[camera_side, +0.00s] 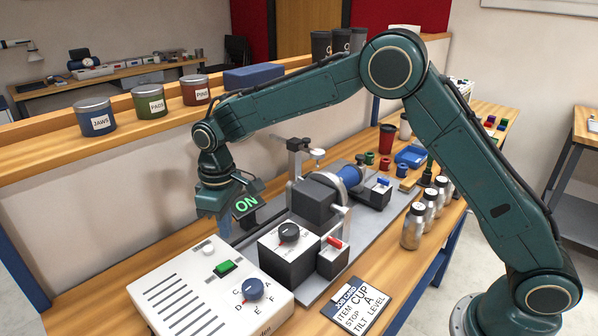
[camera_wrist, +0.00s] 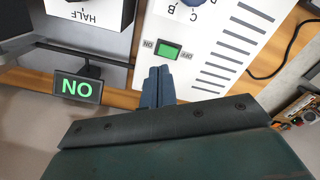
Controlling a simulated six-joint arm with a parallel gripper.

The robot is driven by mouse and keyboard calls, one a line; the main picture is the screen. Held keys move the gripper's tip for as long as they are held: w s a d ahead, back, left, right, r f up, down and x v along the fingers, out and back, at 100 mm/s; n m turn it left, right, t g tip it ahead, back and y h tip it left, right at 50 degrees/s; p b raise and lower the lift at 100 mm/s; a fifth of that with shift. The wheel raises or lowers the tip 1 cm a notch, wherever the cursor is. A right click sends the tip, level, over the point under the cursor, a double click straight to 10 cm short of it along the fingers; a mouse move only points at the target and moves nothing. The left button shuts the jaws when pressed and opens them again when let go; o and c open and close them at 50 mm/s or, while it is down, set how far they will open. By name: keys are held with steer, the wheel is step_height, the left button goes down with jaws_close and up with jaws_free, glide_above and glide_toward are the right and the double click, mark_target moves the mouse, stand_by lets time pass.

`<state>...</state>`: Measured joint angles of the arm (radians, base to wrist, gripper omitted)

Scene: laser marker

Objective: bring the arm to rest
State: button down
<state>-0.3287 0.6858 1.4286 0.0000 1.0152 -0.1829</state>
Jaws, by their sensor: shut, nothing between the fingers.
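My gripper (camera_side: 224,234) points downward at the end of the bent green arm, behind the white control box (camera_side: 172,290) in the side view. Its fingers are shut together with nothing between them. In the wrist view the closed fingertips (camera_wrist: 159,72) appear just beside the green rocker switch (camera_wrist: 169,50) on the white box. I cannot tell whether they touch the box. The switch also shows lit green in the side view (camera_side: 223,267). A sign (camera_side: 246,205) reading ON glows green right beside my gripper, and also shows in the wrist view (camera_wrist: 77,88).
The marker with its blue-ringed cylinder (camera_side: 347,175) stands on a grey plate, with a dark knob box (camera_side: 290,258) in front. A job card (camera_side: 357,306) reads ITEM CUP, STOP A, TILT LEVEL. Silver bottles (camera_side: 413,228) stand at right; labelled tins (camera_side: 95,117) line the back shelf.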

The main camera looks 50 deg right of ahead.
steer(key=s+d+r+m+t, duration=0.3)
steer(key=s+d+r, duration=0.8)
steer(key=s+r, duration=0.45)
steer(key=s+d+m+t, duration=0.1)
steer(key=s+d, duration=0.2)
steer(key=s, duration=0.6)
steer(key=s+d+m+t, duration=0.1)
steer(key=s+d, duration=0.2)
steer(key=s, duration=0.5)
steer(key=shift+s+d+m, duration=0.2)
steer(key=shift+s+m, duration=0.2)
